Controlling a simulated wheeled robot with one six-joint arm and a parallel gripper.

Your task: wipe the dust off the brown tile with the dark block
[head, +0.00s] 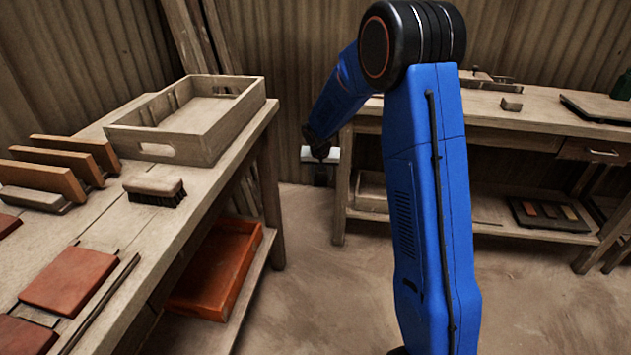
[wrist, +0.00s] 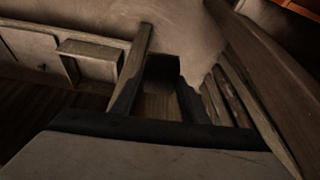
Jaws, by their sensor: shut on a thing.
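My gripper (head: 320,172) hangs in the gap between the two benches, small and far off in the head view. In the wrist view its two dark fingers (wrist: 160,103) are closed on the dark block (wrist: 162,68), which shows between their tips. The block is held clear of any surface. Reddish-brown tiles lie flat on the left bench, one of them in full view (head: 68,280). Several orange-brown tiles (head: 75,146) lean in a row behind. I cannot tell which one is the task's brown tile, and dust is not clear on any.
A wooden tray (head: 240,107) and a dark-bristled brush (head: 155,188) stand on the left bench (head: 125,228). A red-orange bin (head: 216,270) sits on its lower shelf. Another bench (head: 450,122) stands at the back right. The floor (head: 330,285) between is clear.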

